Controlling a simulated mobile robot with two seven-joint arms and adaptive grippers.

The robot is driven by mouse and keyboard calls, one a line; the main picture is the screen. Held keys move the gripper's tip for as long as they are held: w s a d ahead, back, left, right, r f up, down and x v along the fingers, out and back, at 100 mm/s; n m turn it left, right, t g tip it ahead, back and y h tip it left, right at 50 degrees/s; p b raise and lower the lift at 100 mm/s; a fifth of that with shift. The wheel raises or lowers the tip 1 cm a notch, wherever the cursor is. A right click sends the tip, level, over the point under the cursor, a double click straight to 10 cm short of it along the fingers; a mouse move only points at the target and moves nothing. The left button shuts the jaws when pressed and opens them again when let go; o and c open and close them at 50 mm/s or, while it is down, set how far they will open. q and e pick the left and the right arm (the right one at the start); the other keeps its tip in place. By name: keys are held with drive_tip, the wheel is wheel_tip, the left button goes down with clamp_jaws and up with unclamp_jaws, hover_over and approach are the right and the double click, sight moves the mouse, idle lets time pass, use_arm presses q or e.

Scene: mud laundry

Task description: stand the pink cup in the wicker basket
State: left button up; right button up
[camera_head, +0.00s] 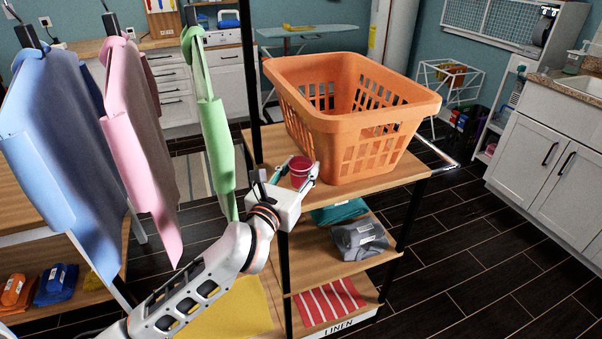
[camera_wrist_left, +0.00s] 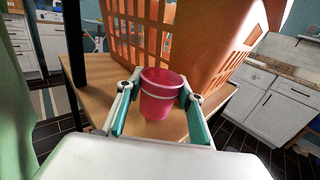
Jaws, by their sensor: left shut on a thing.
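The pink cup (camera_head: 300,171) is upright between the fingers of my left gripper (camera_head: 297,174), in front of the orange basket. In the left wrist view the cup (camera_wrist_left: 158,94) sits between the two teal-padded fingers (camera_wrist_left: 158,108), which are shut on it. I cannot tell whether its base touches the wooden shelf top. No plainly wicker basket shows. The large basket (camera_head: 352,122) is orange, smooth and slotted like plastic; it stands upright on the shelf top just behind the cup, its inside partly visible. My right gripper is not in view.
The wooden shelf unit's top (camera_head: 372,184) has a narrow bare strip before the basket. Folded cloths (camera_head: 358,238) lie on lower shelves. A green cloth (camera_head: 209,120) hangs left of a black post (camera_head: 250,70), close to my left arm. Pink and blue cloths hang further left.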

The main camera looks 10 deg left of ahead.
use_arm(q)
drive_tip(key=shift+w+f, duration=0.15)
drive_tip(key=shift+f, duration=0.55)
drive_tip(key=shift+f, duration=0.15)
drive_tip(key=shift+f+b, duration=0.15)
drive_tip(key=shift+b, duration=0.15)
drive_tip(key=o, duration=0.9)
